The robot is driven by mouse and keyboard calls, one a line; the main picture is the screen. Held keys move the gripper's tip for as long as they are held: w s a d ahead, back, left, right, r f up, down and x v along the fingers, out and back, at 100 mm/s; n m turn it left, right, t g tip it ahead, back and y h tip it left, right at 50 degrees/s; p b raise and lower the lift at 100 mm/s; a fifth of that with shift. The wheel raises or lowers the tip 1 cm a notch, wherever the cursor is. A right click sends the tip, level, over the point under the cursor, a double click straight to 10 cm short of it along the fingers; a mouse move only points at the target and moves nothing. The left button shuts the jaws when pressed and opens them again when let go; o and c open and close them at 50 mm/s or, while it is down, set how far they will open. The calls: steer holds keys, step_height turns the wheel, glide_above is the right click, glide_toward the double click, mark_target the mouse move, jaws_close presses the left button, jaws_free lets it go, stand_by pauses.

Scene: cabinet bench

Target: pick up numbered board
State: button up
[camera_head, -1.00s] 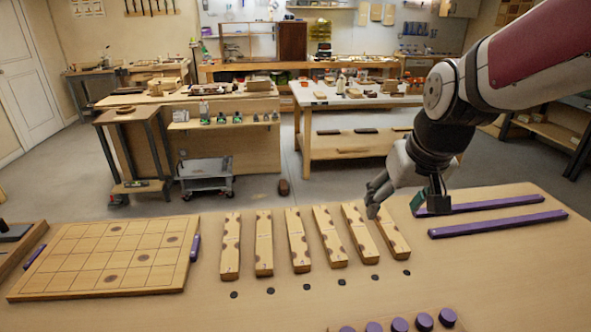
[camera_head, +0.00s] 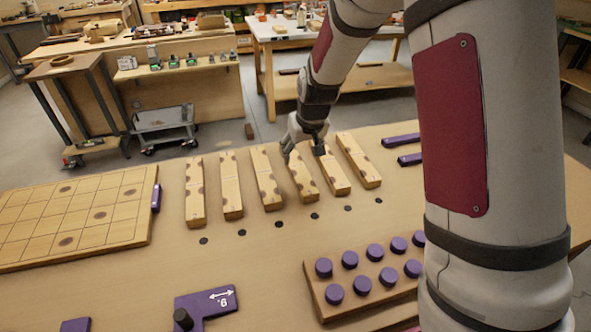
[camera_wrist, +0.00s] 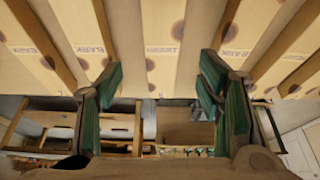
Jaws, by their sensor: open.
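Several narrow wooden boards with dark round spots lie side by side on the bench. In the head view the fourth from the left (camera_head: 302,181) has my gripper (camera_head: 303,154) at its far end. The fifth board (camera_head: 334,178) lies just right of it. The wrist view shows my gripper (camera_wrist: 161,78) open and empty, its green-padded fingers on either side of one board (camera_wrist: 163,35). Small printed marks show on the boards but are too small to read surely. I cannot tell how high the fingertips are above the bench.
A gridded wooden board (camera_head: 80,215) lies at left. A peg block (camera_head: 375,300) with purple knobs sits in front at right, beside my arm. A purple bracket (camera_head: 208,303) lies at front. Dark dots line the bench before the boards. Purple bars (camera_head: 402,140) lie behind at right.

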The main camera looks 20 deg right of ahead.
mark_target(297, 166)
steer(key=shift+x, duration=3.4)
steer(key=shift+s+a, duration=0.1)
steer(key=shift+a, duration=0.05)
steer(key=shift+c, duration=0.2)
steer(key=c, duration=1.3)
